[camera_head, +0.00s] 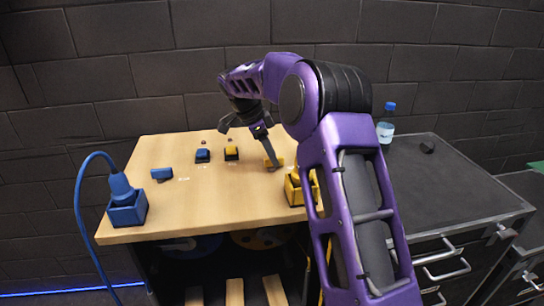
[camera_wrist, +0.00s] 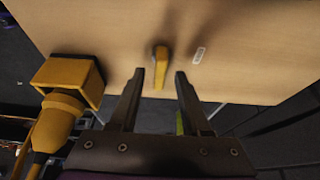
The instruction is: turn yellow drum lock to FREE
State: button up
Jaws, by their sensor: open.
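A yellow lever-like bar (camera_head: 273,162), which looks like the yellow drum lock, lies on the wooden tabletop (camera_head: 215,205). In the wrist view the yellow bar (camera_wrist: 160,68) points toward me, with a small white label (camera_wrist: 199,55) to its right, too small to read. My gripper (camera_wrist: 159,76) is open, one finger on each side of the bar's near end, with gaps on both sides. I cannot tell its height above the table. In the head view my gripper's finger (camera_head: 266,145) hides part of the bar.
A yellow socket box with a plug (camera_head: 296,190) stands close by, left of my gripper in the wrist view (camera_wrist: 68,80). Blue (camera_head: 203,155) and yellow (camera_head: 231,153) buttons, a blue bar (camera_head: 162,174) and a blue plug box (camera_head: 127,208) are farther left. Drums sit below the tabletop.

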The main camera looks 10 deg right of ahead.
jog(key=shift+f, duration=0.2)
grip_shut()
